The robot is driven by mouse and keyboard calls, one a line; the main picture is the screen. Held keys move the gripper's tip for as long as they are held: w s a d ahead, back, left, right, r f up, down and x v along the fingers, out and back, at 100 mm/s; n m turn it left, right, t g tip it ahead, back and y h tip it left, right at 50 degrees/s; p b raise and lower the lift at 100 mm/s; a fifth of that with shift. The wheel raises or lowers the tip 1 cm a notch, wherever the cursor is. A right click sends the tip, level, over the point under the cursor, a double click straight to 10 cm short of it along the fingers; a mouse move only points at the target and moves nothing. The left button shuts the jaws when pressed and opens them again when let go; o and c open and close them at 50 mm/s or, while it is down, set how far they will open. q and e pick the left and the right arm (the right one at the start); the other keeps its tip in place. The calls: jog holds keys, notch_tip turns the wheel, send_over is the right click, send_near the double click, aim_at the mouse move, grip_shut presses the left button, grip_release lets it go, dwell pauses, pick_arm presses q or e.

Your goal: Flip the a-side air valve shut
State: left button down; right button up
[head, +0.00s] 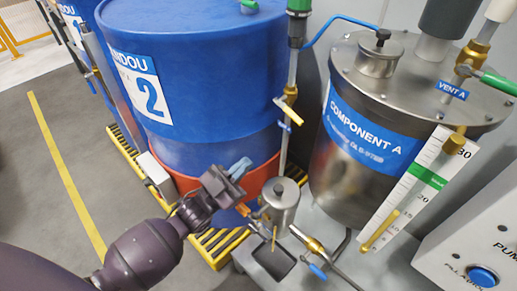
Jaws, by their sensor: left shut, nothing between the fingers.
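No valve in view carries a readable "air" label, so I cannot tell which is the a-side air valve. A brass valve with a blue lever (318,270) sits on the pipe at the bottom centre. Another small brass valve with a blue handle (284,126) is on the vertical pipe beside the blue drum. A brass valve with a green lever (497,82) stands by the "VENT A" label on the steel Component A tank (345,185). My left gripper (240,167) is shut and empty in front of the drum's orange base, apart from these valves. My right gripper is not in view.
The blue drum (200,75) marked 2 stands behind my left gripper. A small steel pot (281,200) is right of it. A level gauge (412,185) and a pump box with a blue button (482,276) are at right.

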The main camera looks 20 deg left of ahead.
aim_at(290, 113)
pick_arm(q)
jog(key=x, duration=1.2)
jog(key=shift+w+d+r+b, duration=0.15)
jog(key=shift+w+r+b, duration=0.1)
jog(key=shift+b, duration=0.05)
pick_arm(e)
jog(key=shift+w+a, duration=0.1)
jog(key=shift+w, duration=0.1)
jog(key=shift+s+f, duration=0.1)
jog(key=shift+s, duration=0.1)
pick_arm(q)
jog(key=shift+s+d+r+n+t+y+p, duration=0.1)
jog(key=shift+d+r+n+t+y+p, duration=0.1)
jog(key=shift+r+n+t+y+p, duration=0.35)
jog(key=shift+s+d+r+n+t+y+p, duration=0.15)
jog(key=shift+r+n+y+p, duration=0.15)
jog(key=shift+n+p, duration=0.4)
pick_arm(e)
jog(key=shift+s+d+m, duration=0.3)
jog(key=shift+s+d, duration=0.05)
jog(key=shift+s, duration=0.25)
